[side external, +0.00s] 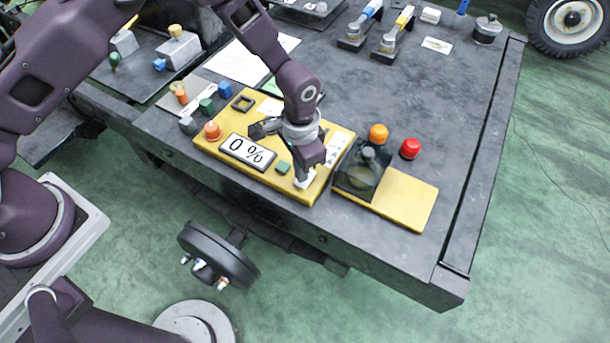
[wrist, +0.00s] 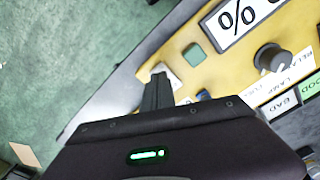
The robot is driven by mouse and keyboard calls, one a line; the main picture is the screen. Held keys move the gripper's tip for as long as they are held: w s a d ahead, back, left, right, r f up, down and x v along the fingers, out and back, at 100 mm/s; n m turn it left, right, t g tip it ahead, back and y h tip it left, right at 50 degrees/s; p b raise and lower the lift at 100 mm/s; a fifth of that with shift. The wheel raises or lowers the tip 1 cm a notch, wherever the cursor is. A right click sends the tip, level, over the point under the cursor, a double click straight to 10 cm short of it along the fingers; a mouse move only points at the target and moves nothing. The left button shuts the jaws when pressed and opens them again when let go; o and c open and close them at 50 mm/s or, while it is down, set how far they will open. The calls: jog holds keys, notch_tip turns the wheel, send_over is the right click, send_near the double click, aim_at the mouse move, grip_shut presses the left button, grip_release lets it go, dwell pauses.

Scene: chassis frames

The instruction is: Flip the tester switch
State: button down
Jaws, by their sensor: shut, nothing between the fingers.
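The tester is a yellow panel (side external: 215,152) lying on the dark table near its front edge, with a display (side external: 248,152) reading "0 %". It also shows in the wrist view (wrist: 225,75). My gripper (side external: 303,178) is shut and empty, pointing down over the panel's front right corner. In the wrist view its fingers (wrist: 158,92) are together at a small white plate (wrist: 168,74), which seems to be the switch's mount. The fingers hide the switch lever, and I cannot tell whether they touch it. A green square button (side external: 283,168) sits just left of the gripper.
A dark knob (wrist: 270,58) rises from the tester panel. Small coloured blocks lie left of it.

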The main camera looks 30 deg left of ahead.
jog(key=shift+f, duration=0.95)
dwell(0.6)
jog(key=shift+r, duration=3.5)
jog(key=s+a+r+n+t, duration=0.15)
jog(key=a+r, duration=0.25)
jog(key=r, duration=0.6)
jog(key=s+a+r+n+t, duration=0.15)
jog(key=a+r, duration=0.35)
jog(key=r, duration=0.6)
jog(key=s+a+r+n+t, duration=0.1)
jog(key=s+a+r, duration=0.3)
jog(key=s, duration=0.6)
jog(key=s+a+r+n+t, duration=0.1)
jog(key=s+a+r, duration=0.3)
jog(key=s, duration=0.6)
jog(key=shift+a+n+t, duration=0.3)
jog(key=shift+a+n, duration=0.2)
jog(key=shift+a, duration=0.1)
